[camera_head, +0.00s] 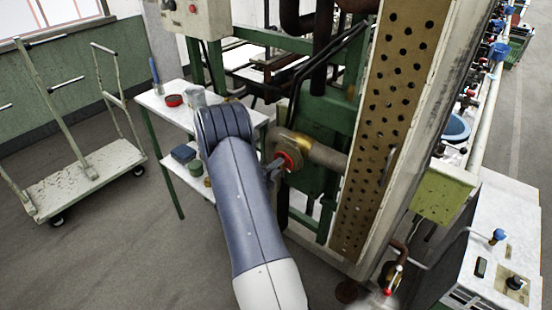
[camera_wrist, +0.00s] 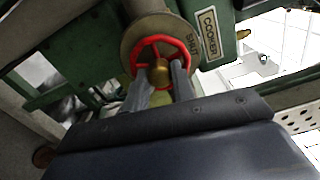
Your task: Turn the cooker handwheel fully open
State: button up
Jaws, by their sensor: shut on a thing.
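The cooker handwheel is a red spoked wheel with a brass hub (camera_wrist: 160,47), mounted on a round flange beside a plate (camera_wrist: 208,35) lettered "COOKER". In the head view the red handwheel (camera_head: 292,160) shows in front of a brass valve on a pipe. My gripper (camera_wrist: 163,72) reaches up to the wheel, with its two fingers at the lower part of the rim, one on each side of the hub. It is shut on the handwheel. In the head view my gripper (camera_head: 277,166) is at the wheel's left, partly hidden by my arm.
A white side table (camera_head: 180,100) with a red tin and small items is behind my arm. A flat trolley (camera_head: 85,178) stands at left.

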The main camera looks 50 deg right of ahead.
jog(key=n+p, duration=0.5)
jog(key=n, duration=0.3)
jog(key=shift+n, duration=0.3)
jog(key=o, duration=0.9)
jog(key=shift+c, duration=0.2)
jog(key=shift+a, duration=0.1)
jog(key=a, duration=0.6)
jog(key=shift+s+a, duration=0.25)
jog(key=shift+a, duration=0.15)
